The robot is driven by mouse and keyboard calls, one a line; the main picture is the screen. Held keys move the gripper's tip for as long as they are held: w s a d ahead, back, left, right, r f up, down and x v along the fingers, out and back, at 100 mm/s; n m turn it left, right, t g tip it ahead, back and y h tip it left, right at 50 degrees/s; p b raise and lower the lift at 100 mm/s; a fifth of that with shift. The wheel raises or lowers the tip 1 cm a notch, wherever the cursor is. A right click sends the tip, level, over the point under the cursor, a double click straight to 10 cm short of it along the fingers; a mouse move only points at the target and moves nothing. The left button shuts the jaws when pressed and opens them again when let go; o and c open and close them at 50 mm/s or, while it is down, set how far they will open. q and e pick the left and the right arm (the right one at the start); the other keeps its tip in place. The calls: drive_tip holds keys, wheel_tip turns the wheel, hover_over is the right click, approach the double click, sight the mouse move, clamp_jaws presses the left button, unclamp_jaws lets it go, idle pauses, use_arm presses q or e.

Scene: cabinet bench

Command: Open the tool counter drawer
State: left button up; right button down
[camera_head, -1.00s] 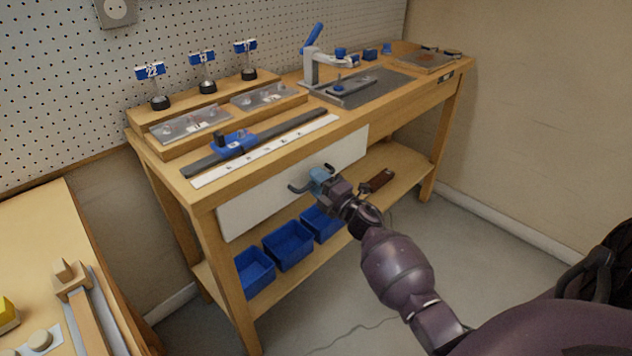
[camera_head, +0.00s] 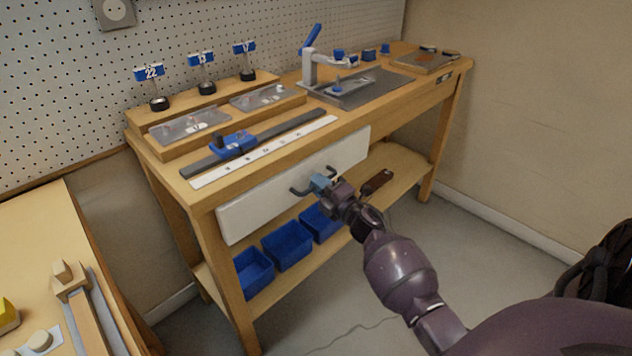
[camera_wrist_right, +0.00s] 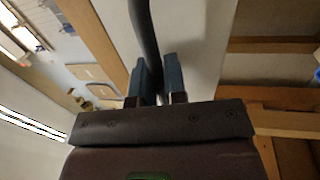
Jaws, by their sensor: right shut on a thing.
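The tool counter (camera_head: 222,191) is a wooden bench with a white drawer front (camera_head: 262,203) under its top. The drawer front stands slightly out from the bench's front edge. A dark bar handle (camera_head: 299,191) sits on the drawer front. My right gripper (camera_head: 319,183) is at the handle, its bluish fingers shut on it. In the right wrist view the dark handle (camera_wrist_right: 146,35) runs between the two fingers (camera_wrist_right: 158,82), with the white drawer front (camera_wrist_right: 195,45) behind. The drawer's inside is hidden. My left gripper is not in view.
Several blue bins (camera_head: 288,246) and a dark brown tool (camera_head: 377,182) sit on the lower shelf below the drawer. Another wooden table (camera_head: 40,235) stands at the left. The floor in front of the bench is clear apart from a thin cable.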

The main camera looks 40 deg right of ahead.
use_arm(q)
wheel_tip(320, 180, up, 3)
drive_tip(key=p, duration=0.3)
drive_tip(key=shift+p, duration=0.4)
use_arm(e)
drive_tip(key=r+v, duration=0.2)
drive_tip(key=v, duration=1)
drive_tip(key=s+r+v, duration=0.1)
drive_tip(key=r+v, duration=0.2)
drive_tip(key=v, duration=1)
drive_tip(key=shift+d, duration=0.15)
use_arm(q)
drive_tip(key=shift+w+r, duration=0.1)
use_arm(e)
drive_tip(key=shift+f, duration=0.1)
drive_tip(key=c, duration=1.2)
unclamp_jaws()
drive_tip(key=shift+v, duration=5.35)
